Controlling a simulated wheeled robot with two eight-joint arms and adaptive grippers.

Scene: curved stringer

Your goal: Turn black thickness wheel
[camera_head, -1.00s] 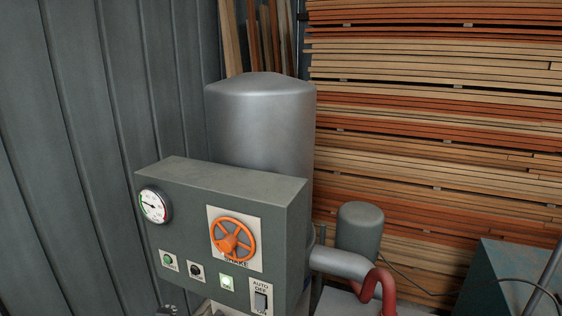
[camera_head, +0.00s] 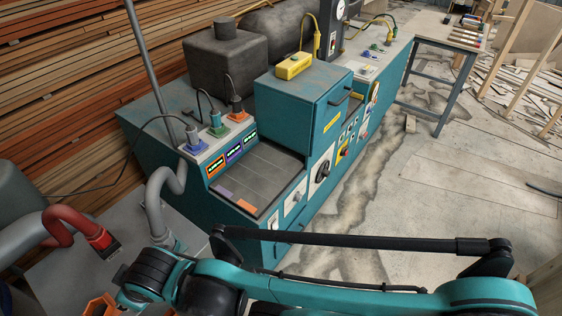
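A black wheel (camera_head: 323,170) with a light hub sits on a pale plate on the front face of the teal machine (camera_head: 300,105). I see it at a slant, and nothing covers it. A teal and black arm of mine crosses the bottom of the view, below and in front of the machine, apart from the wheel. I see no gripper fingers of either hand.
A smaller white-plated knob (camera_head: 295,198) is left of the wheel. Lit displays (camera_head: 235,153) and coloured plugs (camera_head: 215,125) are on the machine's top left. The concrete floor (camera_head: 430,200) at right is mostly clear.

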